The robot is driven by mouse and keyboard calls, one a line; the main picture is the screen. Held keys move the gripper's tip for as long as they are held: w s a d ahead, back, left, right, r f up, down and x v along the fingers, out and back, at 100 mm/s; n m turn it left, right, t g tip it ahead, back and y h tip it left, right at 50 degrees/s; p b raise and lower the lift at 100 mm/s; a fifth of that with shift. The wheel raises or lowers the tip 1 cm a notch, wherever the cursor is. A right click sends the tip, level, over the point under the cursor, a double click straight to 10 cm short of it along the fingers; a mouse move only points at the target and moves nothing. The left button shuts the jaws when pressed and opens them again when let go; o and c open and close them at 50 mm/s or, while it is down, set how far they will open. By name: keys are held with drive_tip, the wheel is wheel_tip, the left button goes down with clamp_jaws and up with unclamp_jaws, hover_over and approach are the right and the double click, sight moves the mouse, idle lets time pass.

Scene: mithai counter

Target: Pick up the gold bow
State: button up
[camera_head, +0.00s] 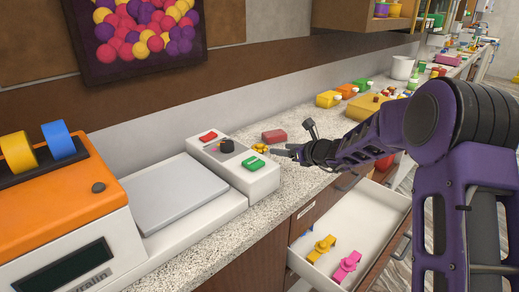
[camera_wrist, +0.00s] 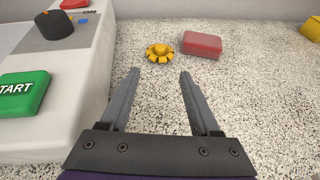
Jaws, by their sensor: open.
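The gold bow (camera_wrist: 160,52) lies on the speckled counter, just beyond my fingertips and roughly centred between them in the wrist view. In the head view the gold bow (camera_head: 261,148) shows small, beside the white control box and partly hidden near my gripper. My gripper (camera_wrist: 158,75) is open and empty, with both fingers pointing toward the bow. In the head view my gripper (camera_head: 283,149) reaches in from the right, low over the counter.
A red block (camera_wrist: 202,44) lies right of the bow. The white control box (camera_wrist: 62,70) with a green START button stands close on the left. An open drawer (camera_head: 345,228) below the counter holds a yellow and a pink item. Free counter lies around my fingers.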

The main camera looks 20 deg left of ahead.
approach(261, 145)
drive_tip(key=x, duration=0.4)
drive_tip(key=shift+s+f, duration=0.1)
drive_tip(key=shift+f, duration=0.05)
drive_tip(key=shift+p+x, duration=0.6)
drive_tip(key=shift+x, duration=1.95)
clamp_jaws()
